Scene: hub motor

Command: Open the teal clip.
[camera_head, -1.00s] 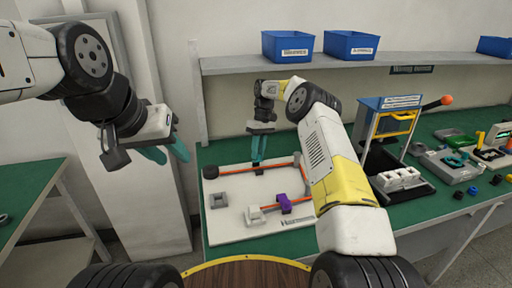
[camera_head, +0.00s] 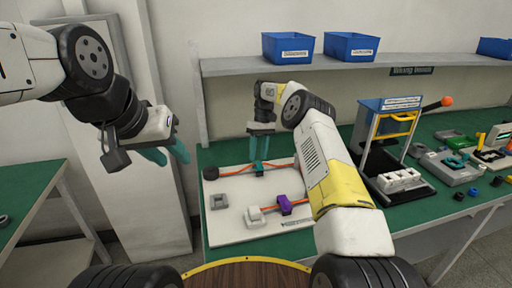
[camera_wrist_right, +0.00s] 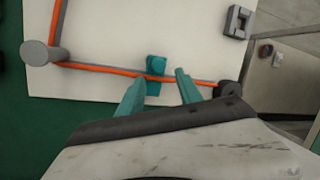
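The teal clip (camera_wrist_right: 154,72) sits on the orange cable (camera_wrist_right: 110,70) on the white board, as the right wrist view shows. My right gripper (camera_wrist_right: 158,77) is open, with one teal finger on each side of the clip and a visible gap to each. I cannot tell whether the clip's lid is raised. In the head view the right gripper (camera_head: 258,158) points down at the far part of the board (camera_head: 240,229), its fingers apart and largely hiding the clip. My left gripper (camera_head: 167,156) is open and empty, in the air left of the board.
A purple clip (camera_head: 285,205), a pale block (camera_head: 255,217) and a grey block (camera_head: 219,201) are on the board. A dark round post (camera_head: 210,173) stands at its far left corner. A blue-topped press (camera_head: 393,120) and several fixtures stand to the right. Blue bins (camera_head: 351,45) sit on the shelf.

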